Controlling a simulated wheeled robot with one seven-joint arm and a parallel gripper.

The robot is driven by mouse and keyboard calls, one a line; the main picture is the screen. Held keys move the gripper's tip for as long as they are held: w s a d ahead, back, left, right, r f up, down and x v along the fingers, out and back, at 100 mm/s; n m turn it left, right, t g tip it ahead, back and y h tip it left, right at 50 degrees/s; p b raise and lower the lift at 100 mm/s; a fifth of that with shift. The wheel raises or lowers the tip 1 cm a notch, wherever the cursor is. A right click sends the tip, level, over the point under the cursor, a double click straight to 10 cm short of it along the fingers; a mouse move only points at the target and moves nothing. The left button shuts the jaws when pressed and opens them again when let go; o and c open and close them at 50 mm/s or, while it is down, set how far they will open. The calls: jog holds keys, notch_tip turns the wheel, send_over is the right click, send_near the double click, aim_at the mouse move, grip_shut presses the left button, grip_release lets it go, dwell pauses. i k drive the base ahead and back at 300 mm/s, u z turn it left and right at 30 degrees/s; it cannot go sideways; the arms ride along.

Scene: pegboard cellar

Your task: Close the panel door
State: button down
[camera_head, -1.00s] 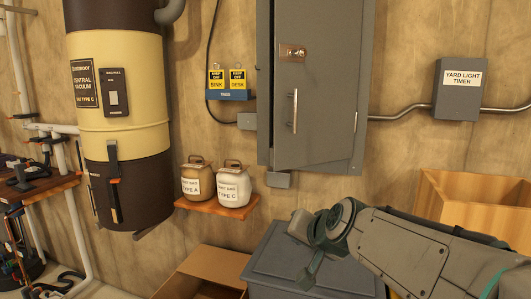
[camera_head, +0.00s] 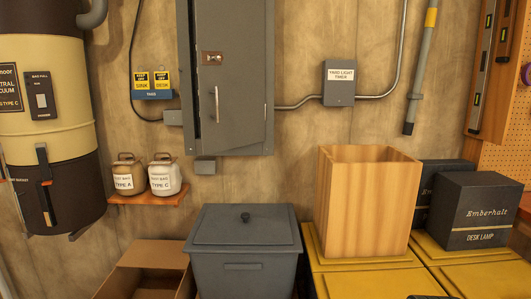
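The grey panel (camera_head: 183,80) hangs on the wall at the upper left of centre in the head view, its top cut off by the frame. Its grey door (camera_head: 240,75) has a latch plate (camera_head: 212,58) and a vertical bar handle (camera_head: 216,104) near its left edge. A narrow dark gap shows along the door's left side, so the door looks slightly ajar, with its hinge side at the right. My gripper is out of the frame. Nothing is seen touching the door.
Below the panel stand a lidded grey bin (camera_head: 245,250) and an open cardboard box (camera_head: 145,270). A wooden box (camera_head: 368,205) stands on yellow crates (camera_head: 370,284) at the right.

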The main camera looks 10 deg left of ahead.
aim_at(233, 107)
jog(key=z, duration=0.25)
jog(key=k, duration=0.3)
jog(key=u, duration=1.15)
jog(key=i, duration=1.25)
